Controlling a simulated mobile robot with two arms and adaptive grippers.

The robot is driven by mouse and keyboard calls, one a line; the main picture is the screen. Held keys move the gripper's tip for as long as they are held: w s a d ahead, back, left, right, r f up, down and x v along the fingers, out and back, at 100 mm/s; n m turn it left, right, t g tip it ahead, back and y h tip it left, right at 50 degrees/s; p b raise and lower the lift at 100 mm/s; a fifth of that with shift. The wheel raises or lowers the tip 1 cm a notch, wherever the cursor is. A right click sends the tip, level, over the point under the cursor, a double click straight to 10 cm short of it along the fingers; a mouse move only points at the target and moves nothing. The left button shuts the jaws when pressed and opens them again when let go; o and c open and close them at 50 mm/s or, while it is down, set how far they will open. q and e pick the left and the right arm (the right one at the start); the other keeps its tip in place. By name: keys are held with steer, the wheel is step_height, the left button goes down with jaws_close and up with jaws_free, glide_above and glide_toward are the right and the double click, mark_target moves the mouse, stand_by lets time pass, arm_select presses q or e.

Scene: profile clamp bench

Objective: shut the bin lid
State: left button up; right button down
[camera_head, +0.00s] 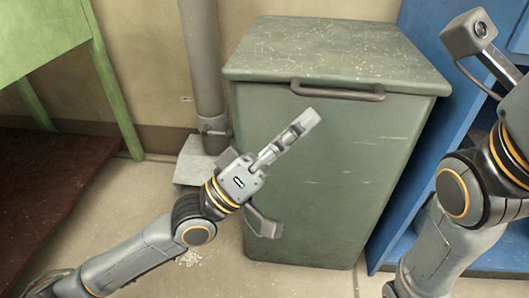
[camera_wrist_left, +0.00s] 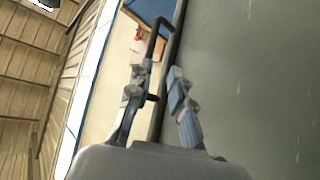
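The dark green bin (camera_head: 310,170) stands on the floor, and its green lid (camera_head: 335,50) lies flat on top, down on the body with no clear gap. A dark bar handle (camera_head: 337,92) sits on the lid's front edge; it also shows in the left wrist view (camera_wrist_left: 153,45). My left gripper (camera_head: 309,119) is in front of the bin, just below the handle's left end. In the left wrist view its two fingers (camera_wrist_left: 158,85) are apart, with nothing clearly held between them. My right arm (camera_head: 455,195) is at the right; its fingers are not visible.
A grey pipe (camera_head: 204,70) stands on a base left of the bin. A green table (camera_head: 40,38) with a dark red lower shelf (camera_head: 50,180) is at the left. A blue shelf unit (camera_head: 410,150) stands close to the bin's right side.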

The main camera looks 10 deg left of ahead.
arm_select(q)
steer(key=v, duration=0.8)
steer(key=shift+s+a, duration=0.2)
steer(key=shift+s, duration=0.1)
